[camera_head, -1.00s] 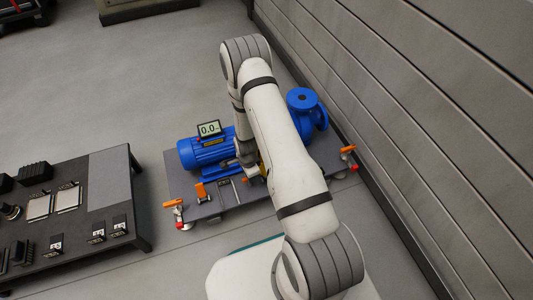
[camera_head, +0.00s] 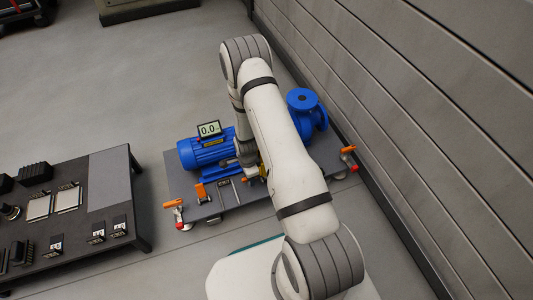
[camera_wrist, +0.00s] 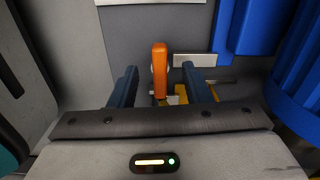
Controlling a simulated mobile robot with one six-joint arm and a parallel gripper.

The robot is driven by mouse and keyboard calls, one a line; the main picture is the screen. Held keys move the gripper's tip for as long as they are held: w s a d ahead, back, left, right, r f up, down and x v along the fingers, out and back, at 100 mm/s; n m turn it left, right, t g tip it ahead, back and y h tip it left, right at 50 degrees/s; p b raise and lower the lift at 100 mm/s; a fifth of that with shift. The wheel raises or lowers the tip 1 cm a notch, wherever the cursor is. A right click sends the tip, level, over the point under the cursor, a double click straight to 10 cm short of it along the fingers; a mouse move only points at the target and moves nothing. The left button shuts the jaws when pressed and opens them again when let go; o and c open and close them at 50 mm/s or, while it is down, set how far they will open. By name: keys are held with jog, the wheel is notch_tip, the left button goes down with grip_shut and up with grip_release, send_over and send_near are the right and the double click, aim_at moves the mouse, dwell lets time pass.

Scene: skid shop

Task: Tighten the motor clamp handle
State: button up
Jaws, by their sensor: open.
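In the wrist view an orange clamp handle (camera_wrist: 160,62) stands upright between the two dark fingers of my gripper (camera_wrist: 160,85). The fingers are open, with a gap on each side of the handle. A yellow part shows low behind it, partly hidden by my gripper body. In the head view my gripper (camera_head: 249,172) is low beside the blue motor (camera_head: 205,153), partly hidden by my arm. Another orange handle (camera_head: 200,191) stands on the skid plate (camera_head: 228,199) to its left.
Orange-and-red levers stand at the skid's left corner (camera_head: 174,206) and right corner (camera_head: 348,152). A display (camera_head: 209,129) above the motor reads 0.0. A blue pump (camera_head: 306,108) is at right, near the grey wall (camera_head: 400,90). A dark bench (camera_head: 125,185) stands left.

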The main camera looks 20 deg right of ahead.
jog(key=shift+r+p, duration=2.15)
jog(key=shift+r, duration=1.35)
notch_tip(320, 180, up, 39)
jog(key=n+t+p, duration=0.1)
jog(key=n+p, duration=0.6)
jog(key=p, duration=0.6)
jog(key=s+r+n+p, duration=0.5)
jog(key=s+r+p, duration=0.3)
jog(key=r, duration=1)
jog(key=s+r+n+t+p, duration=0.1)
jog(key=s+r+n+p, duration=0.4)
jog(key=r, duration=1.4)
jog(key=s+p, duration=0.4)
jog(key=s, duration=0.4)
jog(key=shift+t, duration=0.3)
jog(key=shift+s, duration=0.1)
